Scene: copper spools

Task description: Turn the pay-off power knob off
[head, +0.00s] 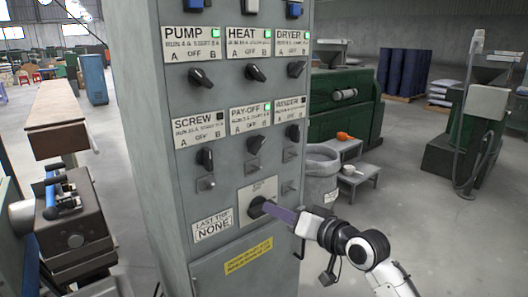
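The grey control cabinet (200,240) stands in the middle of the head view. Its PAY-OFF label (250,119) has a lit green lamp (267,107). The black pay-off knob (255,144) is below that label and sits at a slant; its exact setting is too small to tell. My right gripper (277,210) reaches in from the lower right. Its dark purple fingers are at a larger black knob (257,207) on a plate below the pay-off knob. The finger gap is hidden, and I cannot tell whether they grip that knob. My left gripper is out of view.
The PUMP (201,77), HEAT (255,73) and DRYER (295,69) knobs are above, with green lamps lit. The SCREW knob (205,158) is left of the pay-off knob. Small toggle switches sit below. A grey bin (318,175) stands right of the cabinet.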

